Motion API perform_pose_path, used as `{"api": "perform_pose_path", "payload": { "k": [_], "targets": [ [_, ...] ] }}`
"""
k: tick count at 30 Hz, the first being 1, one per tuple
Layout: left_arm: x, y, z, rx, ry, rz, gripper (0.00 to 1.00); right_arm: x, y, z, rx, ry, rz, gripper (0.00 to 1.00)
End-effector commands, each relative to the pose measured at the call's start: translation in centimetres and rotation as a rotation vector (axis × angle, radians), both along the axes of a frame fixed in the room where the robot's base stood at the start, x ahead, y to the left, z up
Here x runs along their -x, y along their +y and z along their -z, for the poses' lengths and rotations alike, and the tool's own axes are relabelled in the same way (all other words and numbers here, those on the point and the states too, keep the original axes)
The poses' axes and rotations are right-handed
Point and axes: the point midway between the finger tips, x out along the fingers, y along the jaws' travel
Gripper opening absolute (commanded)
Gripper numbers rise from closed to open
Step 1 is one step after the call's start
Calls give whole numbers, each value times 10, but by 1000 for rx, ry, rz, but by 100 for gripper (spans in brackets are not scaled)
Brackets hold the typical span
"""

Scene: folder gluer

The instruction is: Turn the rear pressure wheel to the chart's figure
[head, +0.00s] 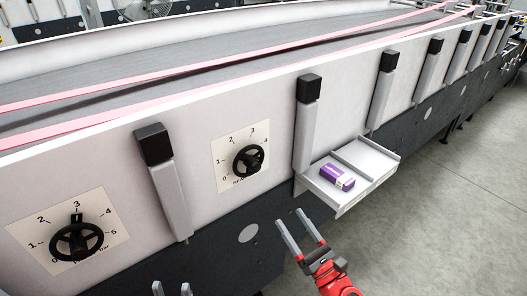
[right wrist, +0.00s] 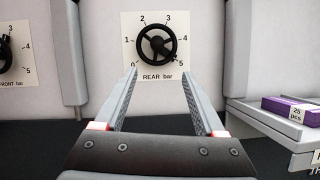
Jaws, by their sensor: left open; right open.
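The rear pressure wheel (head: 248,160) is a black handwheel on a white dial plate (head: 224,179) numbered 0 to 5. In the right wrist view the wheel (right wrist: 157,45) is straight ahead above the label "REAR bar". No readable chart shows.
The front wheel (head: 77,241) has its pointer near 3. Grey posts (head: 170,200) with black caps stand out beside the dials. A side tray (head: 330,193) holds a purple box (head: 337,177) marked "25 pcs." A partly cut-off printed label (right wrist: 308,161) is at the right wrist view's edge.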

Motion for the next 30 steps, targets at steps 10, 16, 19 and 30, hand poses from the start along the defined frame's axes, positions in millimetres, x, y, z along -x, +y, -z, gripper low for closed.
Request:
{"api": "perform_pose_path", "payload": {
  "k": [10, 16, 19, 30],
  "targets": [
    [0, 0, -21, 0, 0, 0, 50, -39, 30, -28, -10, -7, -22, 72],
    [0, 0, -34, 0, 0, 0, 50, -77, 54, -45, -10, -3, -19, 72],
    [0, 0, -39, 0, 0, 0, 50, -95, 65, -54, -10, -5, -16, 72],
    [0, 0, -45, 0, 0, 0, 50, -132, 88, -67, -9, -2, -11, 72]
  ]
}}
